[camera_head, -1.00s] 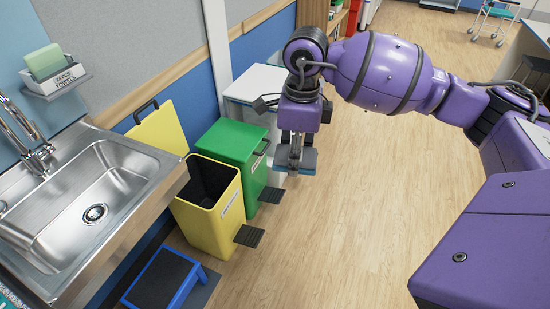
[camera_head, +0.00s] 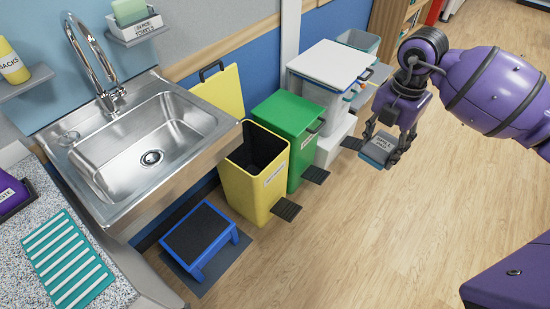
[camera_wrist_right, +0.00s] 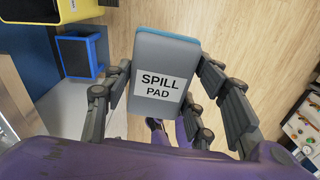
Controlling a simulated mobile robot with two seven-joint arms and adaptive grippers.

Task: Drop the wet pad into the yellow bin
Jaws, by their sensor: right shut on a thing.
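My right gripper (camera_head: 388,145) is shut on the spill pad (camera_head: 378,152), a grey-blue block. It holds the pad above the open floor, to the right of the bins. In the right wrist view the pad (camera_wrist_right: 164,72) sits between the fingers, with a white label reading "SPILL PAD". Whether it is wet cannot be seen. The yellow bin (camera_head: 243,195) stands beside the sink with its lid (camera_head: 222,92) raised against the wall, its dark inside showing. The pad is apart from the bin. My left gripper is not in view.
A green bin (camera_head: 287,125) with a shut lid stands right of the yellow one. A white-topped unit (camera_head: 332,63) is behind it. A blue step stool (camera_head: 199,238) stands in front of the sink (camera_head: 150,145). Pedals jut onto the floor. The wooden floor (camera_head: 370,240) at right is clear.

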